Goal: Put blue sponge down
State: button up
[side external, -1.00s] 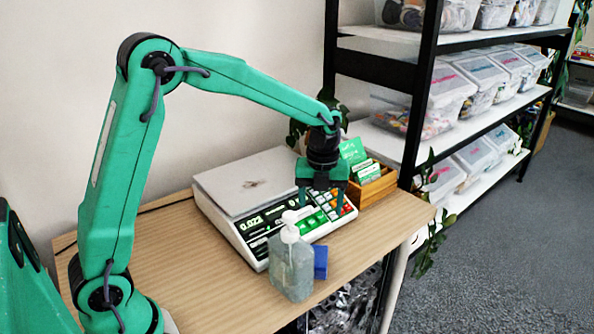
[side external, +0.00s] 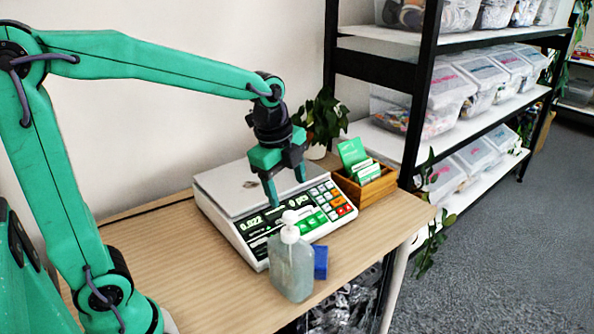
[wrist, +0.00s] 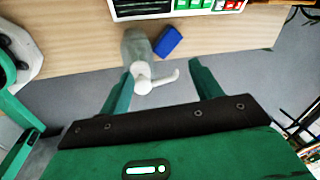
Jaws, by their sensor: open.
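The blue sponge (side external: 320,262) stands on the wooden table near its front edge, just right of and partly behind the clear pump bottle (side external: 291,265). In the wrist view the blue sponge (wrist: 168,42) lies beyond the white pump head, next to the bottle (wrist: 137,50). My gripper (side external: 286,193) is open and empty. It hangs above the scale, up and behind the bottle and apart from the sponge. In the wrist view its two fingers (wrist: 160,85) are spread wide with nothing held between them.
A white counting scale (side external: 262,250) with a keypad and display sits behind the bottle. A wooden card box (side external: 372,190) and a potted plant (side external: 322,120) stand at the back right. The table (side external: 180,260) is clear at left. A black shelf with bins is at right.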

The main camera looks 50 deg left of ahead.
jog(key=s+r+n+t, duration=0.2)
jog(key=s+n+t, duration=0.1)
jog(key=s+n, duration=1.1)
jog(key=shift+a+n, duration=0.25)
jog(key=shift+n, duration=0.75)
jog(key=shift+o, duration=1)
jog(key=shift+w, duration=0.1)
